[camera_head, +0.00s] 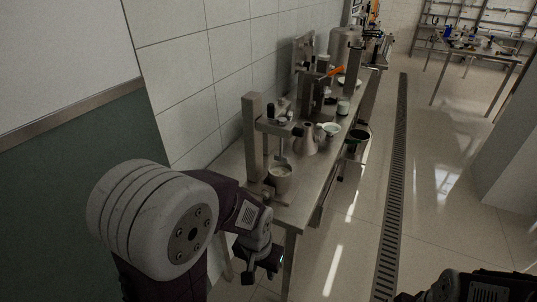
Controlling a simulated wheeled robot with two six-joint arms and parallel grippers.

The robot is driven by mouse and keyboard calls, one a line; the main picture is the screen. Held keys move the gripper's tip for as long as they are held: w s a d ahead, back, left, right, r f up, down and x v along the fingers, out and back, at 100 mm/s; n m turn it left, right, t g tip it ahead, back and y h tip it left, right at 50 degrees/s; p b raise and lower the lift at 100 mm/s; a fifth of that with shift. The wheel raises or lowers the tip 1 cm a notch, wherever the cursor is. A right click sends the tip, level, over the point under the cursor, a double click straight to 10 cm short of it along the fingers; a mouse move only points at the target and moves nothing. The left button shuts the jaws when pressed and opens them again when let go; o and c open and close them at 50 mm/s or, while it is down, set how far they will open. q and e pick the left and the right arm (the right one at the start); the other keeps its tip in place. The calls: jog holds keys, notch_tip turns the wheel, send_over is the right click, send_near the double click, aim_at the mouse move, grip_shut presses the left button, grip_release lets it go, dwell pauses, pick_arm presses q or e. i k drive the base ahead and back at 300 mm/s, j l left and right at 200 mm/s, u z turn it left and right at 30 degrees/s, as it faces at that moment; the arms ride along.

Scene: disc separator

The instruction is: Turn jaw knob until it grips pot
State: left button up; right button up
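A metal pot (280,180) stands upright at the near end of the steel bench, under a grey press-like stand (255,140). A dark knob (298,131) sits at the end of the stand's arm, and another dark knob-like part (270,111) rises from it. I cannot tell which is the jaw knob, and the jaws are too small to make out. My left gripper (268,263) is low beside the bench's near end, below the pot and apart from it. Only a dark part of my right arm shows at the bottom right.
The bench (300,208) runs back along the tiled wall. A metal flask (306,140), a pale bowl (329,129), a dark bucket-like container (358,137) and more stands are farther along. A floor grate (394,190) runs to the right. The floor beside it is clear.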

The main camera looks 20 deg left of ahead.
aim_at(265, 194)
jog(key=i+j, duration=0.1)
jog(key=j, duration=0.3)
jog(key=i+j, duration=0.1)
jog(key=j, duration=0.25)
jog(key=i+j, duration=0.1)
jog(key=j, duration=0.3)
jog(key=i+j, duration=0.1)
jog(key=j, duration=0.3)
jog(key=z, duration=0.05)
